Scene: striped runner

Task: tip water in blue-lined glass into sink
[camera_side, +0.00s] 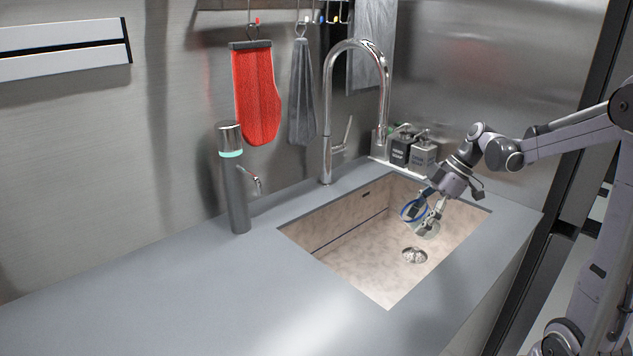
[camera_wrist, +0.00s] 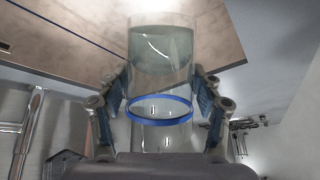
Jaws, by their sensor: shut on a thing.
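The blue-lined glass (camera_side: 420,226) is clear and hangs tilted over the sink (camera_side: 345,262), above and near the drain (camera_side: 414,255). My gripper (camera_side: 428,207) is shut on the glass, with a finger on either side. In the wrist view the glass (camera_wrist: 160,82) sits between the blue finger pads of my gripper (camera_wrist: 161,95). Greyish water (camera_wrist: 160,48) shows in the end of the glass farther from the wrist. I see no stream leaving the glass.
A tall chrome faucet (camera_side: 327,120) stands behind the sink. Two dark soap bottles (camera_side: 422,157) stand at the back right corner, near my arm. A grey cylinder with a teal band (camera_side: 236,190) stands left of the sink. The counter (camera_side: 200,300) at the front left is clear.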

